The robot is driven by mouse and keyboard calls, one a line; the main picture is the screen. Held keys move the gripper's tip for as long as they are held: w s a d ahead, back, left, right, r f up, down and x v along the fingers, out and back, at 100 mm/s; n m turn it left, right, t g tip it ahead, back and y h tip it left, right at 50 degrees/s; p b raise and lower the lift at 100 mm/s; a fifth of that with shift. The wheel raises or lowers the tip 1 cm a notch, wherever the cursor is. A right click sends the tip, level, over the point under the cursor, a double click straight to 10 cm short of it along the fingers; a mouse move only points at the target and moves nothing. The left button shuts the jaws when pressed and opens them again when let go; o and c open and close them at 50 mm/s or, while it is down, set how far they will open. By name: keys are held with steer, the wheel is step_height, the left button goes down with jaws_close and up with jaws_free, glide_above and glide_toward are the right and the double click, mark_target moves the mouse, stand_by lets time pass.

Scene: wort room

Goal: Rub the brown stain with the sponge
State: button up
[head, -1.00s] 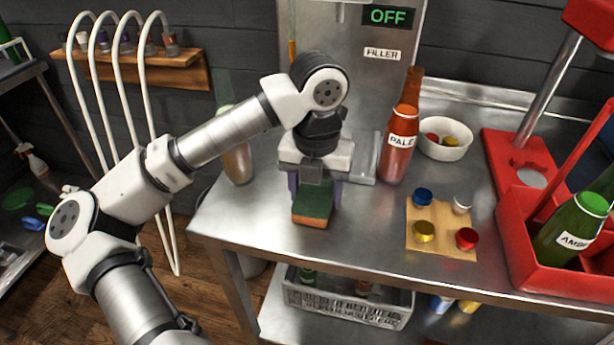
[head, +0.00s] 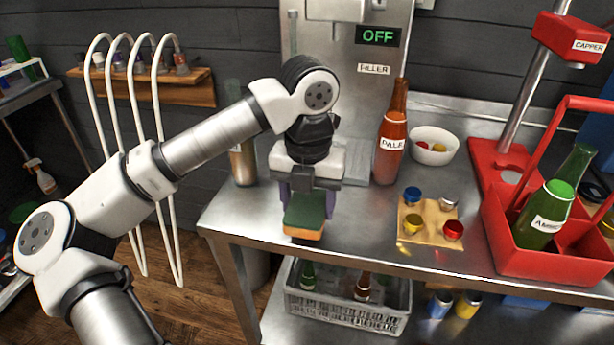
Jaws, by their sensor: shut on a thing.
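My gripper (head: 304,197) points down over the left part of the steel table (head: 366,243). It is shut on the sponge (head: 305,214), which has a green top and an orange-tan lower layer. The sponge is at the table's front edge; I cannot tell whether it touches the steel. No brown stain shows; the sponge, my gripper and my arm hide part of the table top.
A PALE bottle (head: 390,140) stands right of my gripper, before the filler (head: 345,60). A cap board (head: 427,232) holds several caps. A white bowl (head: 434,148), red capper (head: 500,165) and red bottle carrier (head: 540,262) stand right. A grey crate (head: 345,312) sits below.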

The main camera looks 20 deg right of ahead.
steer(key=shift+r+p, duration=1.2)
steer(key=shift+r, duration=1.3)
